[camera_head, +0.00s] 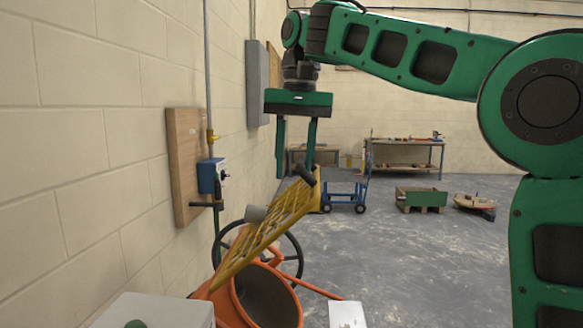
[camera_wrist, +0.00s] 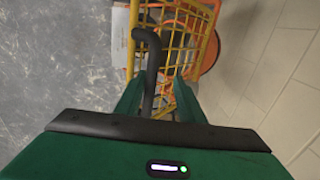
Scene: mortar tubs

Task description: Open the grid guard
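The yellow grid guard (camera_head: 268,226) slants over the orange mixer drum (camera_head: 262,298), its upper end raised toward my gripper and its lower end near the drum's left rim. A black bent handle (camera_head: 305,174) stands at the guard's upper end. My gripper (camera_head: 295,165) points down at that end, with its fingers apart. In the wrist view the handle (camera_wrist: 152,62) runs between the two green fingers of my gripper (camera_wrist: 158,84), with a gap showing on its right. Whether the left finger touches it I cannot tell. The guard's grid (camera_wrist: 175,40) lies beyond the fingertips.
A wall with a wooden board (camera_head: 187,165) and a blue switch box (camera_head: 211,176) stands close on the left. A black handwheel (camera_head: 291,252) is beside the drum. A grey box (camera_head: 160,311) is in front.

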